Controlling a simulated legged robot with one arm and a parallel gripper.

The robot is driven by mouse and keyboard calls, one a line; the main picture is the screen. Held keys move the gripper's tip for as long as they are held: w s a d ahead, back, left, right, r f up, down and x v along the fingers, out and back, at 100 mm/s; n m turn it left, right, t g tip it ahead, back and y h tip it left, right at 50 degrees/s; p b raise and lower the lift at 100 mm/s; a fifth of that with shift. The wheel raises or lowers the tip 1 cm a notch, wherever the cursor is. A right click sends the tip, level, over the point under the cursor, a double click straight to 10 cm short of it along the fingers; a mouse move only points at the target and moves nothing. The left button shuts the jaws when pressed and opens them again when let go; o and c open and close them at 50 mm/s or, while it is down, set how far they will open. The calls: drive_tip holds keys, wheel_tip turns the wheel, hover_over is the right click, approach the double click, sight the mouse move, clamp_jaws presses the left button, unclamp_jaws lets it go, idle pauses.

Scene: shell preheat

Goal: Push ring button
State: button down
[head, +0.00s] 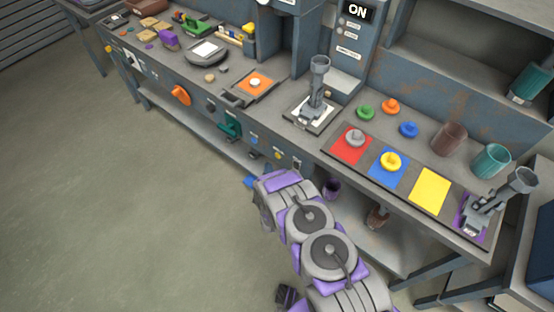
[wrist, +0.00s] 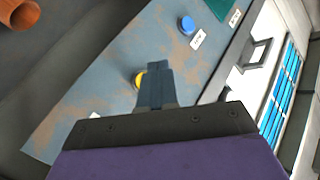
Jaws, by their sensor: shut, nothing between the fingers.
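On the bench's front panel, the wrist view shows a yellow round button (wrist: 138,80), partly hidden behind my fingers, and a blue round button (wrist: 187,24) further up, beside a white label. I cannot tell which one is the ring button. My gripper (wrist: 154,64) is shut and empty, its tips beside the yellow button in the picture; I cannot tell whether they touch it. In the head view my arm reaches to the bench front, below the small yellow (head: 277,155) and blue (head: 253,138) panel spots; its fingertips are hidden there.
The panel also carries an orange handle (head: 181,95) and a green part (head: 229,126). The bench top holds coloured squares with knobs, cups and grey lever stands (head: 317,90). A lower shelf (head: 205,133) runs under the bench. The floor at left is clear.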

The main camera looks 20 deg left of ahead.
drive_tip(key=shift+w+d, duration=0.25)
drive_tip(key=shift+w, duration=0.35)
drive_tip(key=shift+w+d, duration=0.25)
drive_tip(key=shift+w, duration=0.35)
drive_tip(key=shift+w, duration=0.1)
idle(1.1)
drive_tip(key=shift+w+d, duration=0.15)
drive_tip(key=shift+w, duration=0.15)
drive_tip(key=shift+w+d, duration=0.2)
drive_tip(key=shift+w, duration=0.2)
idle(0.7)
drive_tip(key=shift+s+r+p, duration=0.1)
drive_tip(key=shift+s+p, duration=0.05)
drive_tip(key=shift+p, duration=0.2)
drive_tip(key=shift+s+a+p, duration=0.3)
drive_tip(key=shift+s+p, duration=0.05)
drive_tip(key=shift+s, duration=0.3)
drive_tip(key=shift+s, duration=0.1)
drive_tip(key=shift+s+a+p, duration=0.35)
drive_tip(key=shift+s+p, duration=0.15)
drive_tip(key=shift+s, duration=0.25)
drive_tip(key=shift+s+a+p, duration=0.3)
drive_tip(key=shift+s+p, duration=0.2)
drive_tip(key=shift+s, duration=0.25)
drive_tip(key=shift+s+a+p, duration=0.35)
drive_tip(key=shift+s+p, duration=0.15)
drive_tip(key=shift+s, duration=0.25)
